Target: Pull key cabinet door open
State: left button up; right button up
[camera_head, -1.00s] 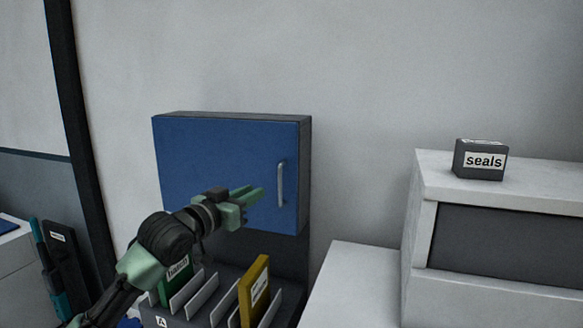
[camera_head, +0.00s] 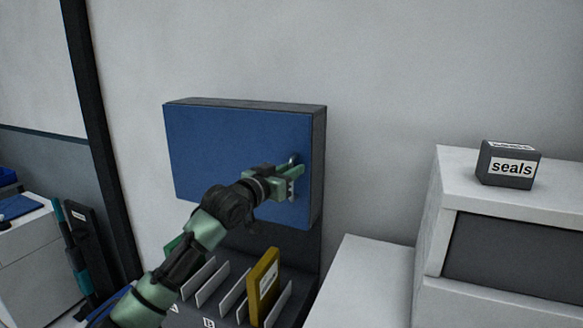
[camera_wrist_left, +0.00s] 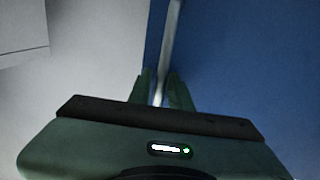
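The key cabinet is a blue-doored box with dark sides on the wall, and its door (camera_head: 225,155) is shut. A grey vertical bar handle (camera_wrist_left: 170,45) is near the door's right edge. My right gripper is not in view.
Below the cabinet is a rack (camera_head: 235,312) with pale dividers and a yellow binder (camera_head: 264,285). To the right is a white cabinet unit (camera_head: 435,215) with a grey "seals" box (camera_head: 507,165) on top. A white counter (camera_head: 365,280) stands between them.

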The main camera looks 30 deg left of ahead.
pick_arm(q)
jog(key=shift+s, duration=0.1)
grip_shut()
dwell(1.3)
